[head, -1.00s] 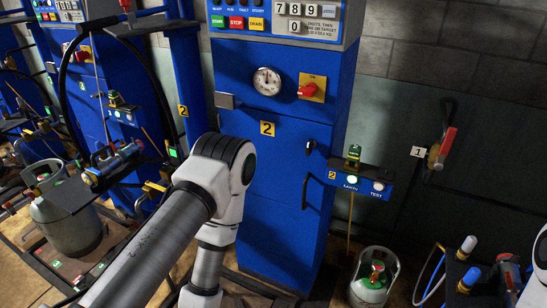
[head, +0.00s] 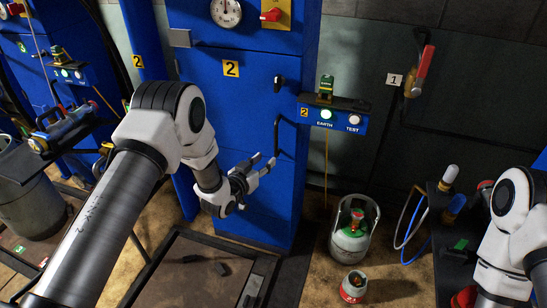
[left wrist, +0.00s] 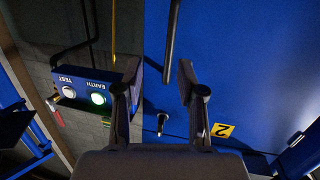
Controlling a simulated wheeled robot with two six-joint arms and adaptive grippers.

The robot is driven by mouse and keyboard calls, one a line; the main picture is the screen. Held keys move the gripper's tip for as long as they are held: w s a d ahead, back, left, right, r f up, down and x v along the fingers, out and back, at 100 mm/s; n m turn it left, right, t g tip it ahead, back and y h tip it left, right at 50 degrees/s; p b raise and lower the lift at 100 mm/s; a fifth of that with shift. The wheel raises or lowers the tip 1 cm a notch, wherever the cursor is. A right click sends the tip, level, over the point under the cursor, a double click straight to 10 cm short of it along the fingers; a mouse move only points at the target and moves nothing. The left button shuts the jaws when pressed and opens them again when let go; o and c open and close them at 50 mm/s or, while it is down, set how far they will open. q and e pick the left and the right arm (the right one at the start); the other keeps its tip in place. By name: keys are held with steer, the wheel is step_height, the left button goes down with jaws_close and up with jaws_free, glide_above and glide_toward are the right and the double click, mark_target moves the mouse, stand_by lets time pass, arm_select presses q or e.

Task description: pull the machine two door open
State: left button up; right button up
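The blue machine two cabinet (head: 245,110) stands in the middle of the head view, with a yellow 2 label (head: 231,68) on its door. The door looks shut. A black upright bar handle (head: 277,135) sits at the door's right side, below a small black latch (head: 279,82). My left gripper (head: 265,161) is open and empty near the handle's lower end. In the left wrist view the picture is upside down, and the handle (left wrist: 171,40) shows between the open fingers (left wrist: 159,66); I cannot tell how far off it is. My right gripper is out of view.
A small box with EARTH and TEST lights (head: 333,117) juts out right of the cabinet. A gas cylinder (head: 352,238) and a small red-and-grey canister (head: 353,287) stand on the floor. A low dark platform (head: 190,275) lies before the cabinet.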

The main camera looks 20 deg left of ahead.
mark_target(275, 138)
arm_select(q)
steer(key=shift+t, duration=0.8)
steer(key=b+x, duration=0.1)
steer(key=x, duration=0.2)
steer(key=a+b+x, duration=0.1)
steer(key=x, duration=0.3)
steer(key=r+x, duration=0.1)
steer(key=x, duration=0.3)
steer(key=shift+w+a+r+b, duration=0.15)
steer(key=shift+w+a+b, duration=0.1)
steer(key=shift+b, duration=0.15)
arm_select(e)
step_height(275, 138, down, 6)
arm_select(q)
jaws_close()
